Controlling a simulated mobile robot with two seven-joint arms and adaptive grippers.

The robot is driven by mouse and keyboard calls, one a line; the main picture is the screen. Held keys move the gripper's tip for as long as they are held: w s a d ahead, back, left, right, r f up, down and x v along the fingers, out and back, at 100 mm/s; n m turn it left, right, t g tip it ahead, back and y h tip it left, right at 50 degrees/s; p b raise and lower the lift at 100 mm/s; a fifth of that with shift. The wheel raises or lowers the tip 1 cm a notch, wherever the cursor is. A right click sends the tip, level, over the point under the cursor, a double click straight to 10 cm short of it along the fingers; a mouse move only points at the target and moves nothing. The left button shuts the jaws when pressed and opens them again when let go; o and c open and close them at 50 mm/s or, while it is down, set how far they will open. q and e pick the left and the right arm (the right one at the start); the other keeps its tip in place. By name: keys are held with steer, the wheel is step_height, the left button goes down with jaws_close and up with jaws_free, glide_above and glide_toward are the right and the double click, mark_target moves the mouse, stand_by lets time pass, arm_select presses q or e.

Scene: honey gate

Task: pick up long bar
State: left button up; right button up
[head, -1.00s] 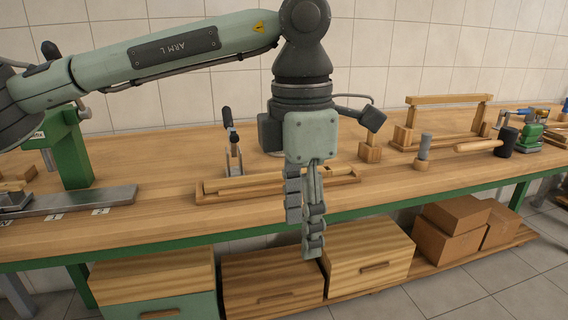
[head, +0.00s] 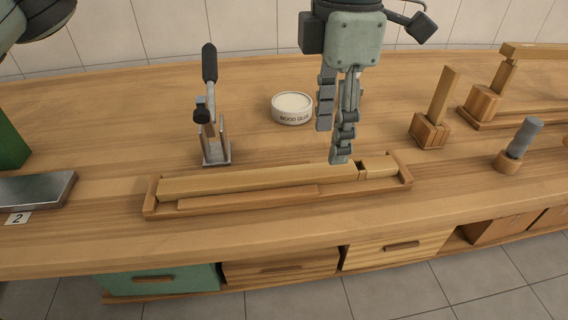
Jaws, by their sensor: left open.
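The long bar (head: 235,181) is a pale wooden bar lying flat in a shallow wooden tray (head: 150,207) on the bench. A shorter, thinner strip (head: 248,197) lies in front of it, and a short block (head: 381,169) lies at the tray's right end. My left gripper (head: 332,143) points down, open and empty, over the right part of the long bar. One fingertip overlaps the bar's right end in the picture; I cannot tell whether it touches. My right gripper is not in view.
A toggle clamp (head: 211,120) with a dark handle stands behind the tray. A wood glue tin (head: 292,108) stands behind my gripper's left side. To the right are a block with an upright bar (head: 432,126), a grey peg in a base (head: 518,143) and a wooden gate frame (head: 486,98).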

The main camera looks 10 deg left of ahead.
mark_target(327, 169)
arm_select(q)
step_height(327, 169, down, 6)
steer(key=shift+p, duration=0.45)
jaws_close()
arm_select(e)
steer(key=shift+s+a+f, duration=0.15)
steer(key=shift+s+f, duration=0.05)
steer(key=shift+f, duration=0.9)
